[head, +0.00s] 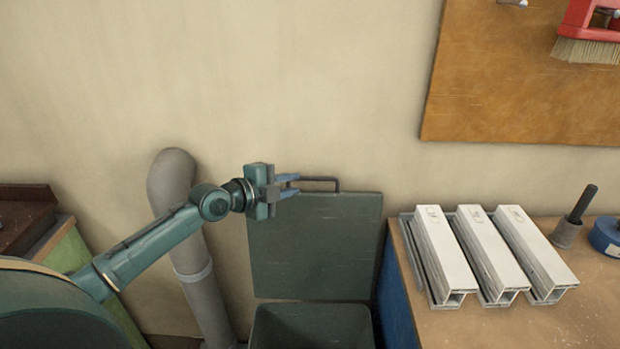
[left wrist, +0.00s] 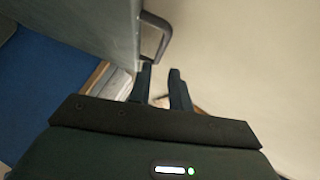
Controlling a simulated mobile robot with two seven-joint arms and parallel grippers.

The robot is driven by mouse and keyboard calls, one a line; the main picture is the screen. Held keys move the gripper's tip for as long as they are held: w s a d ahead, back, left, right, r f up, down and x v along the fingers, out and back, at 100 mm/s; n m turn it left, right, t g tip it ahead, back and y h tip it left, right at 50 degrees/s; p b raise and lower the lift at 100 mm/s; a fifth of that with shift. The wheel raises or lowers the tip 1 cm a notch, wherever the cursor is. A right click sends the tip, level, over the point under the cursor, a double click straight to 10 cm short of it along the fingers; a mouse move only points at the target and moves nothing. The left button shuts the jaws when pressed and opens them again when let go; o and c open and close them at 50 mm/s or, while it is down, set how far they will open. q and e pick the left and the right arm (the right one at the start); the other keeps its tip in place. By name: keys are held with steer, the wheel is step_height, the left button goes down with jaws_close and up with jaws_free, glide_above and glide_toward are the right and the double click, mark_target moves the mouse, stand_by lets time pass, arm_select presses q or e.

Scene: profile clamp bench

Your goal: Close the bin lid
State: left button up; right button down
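The dark green bin (head: 310,328) stands against the wall, with its lid (head: 315,245) raised upright behind the opening. A dark bar handle (head: 322,180) sits on the lid's top edge. My left gripper (head: 296,184) is at the lid's upper left corner, its fingers pointing right toward the handle. In the left wrist view, the two fingers (left wrist: 160,72) are apart with nothing between them. The handle (left wrist: 160,40) lies just beyond the tips, closer to the left finger; I cannot tell whether they touch. My right gripper is not in view.
A workbench (head: 460,327) with several pale metal profiles (head: 485,250) stands right of the bin. A grey pipe (head: 190,250) runs down the wall on the left, behind my left arm. A pegboard-like brown panel (head: 510,90) hangs above the bench.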

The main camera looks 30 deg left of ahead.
mark_target(314, 179)
arm_select(q)
steer(key=x, duration=0.6)
steer(key=shift+w+d+f+p, duration=0.1)
steer(key=shift+w+d+p, duration=0.1)
steer(key=shift+w+p, duration=0.1)
jaws_close()
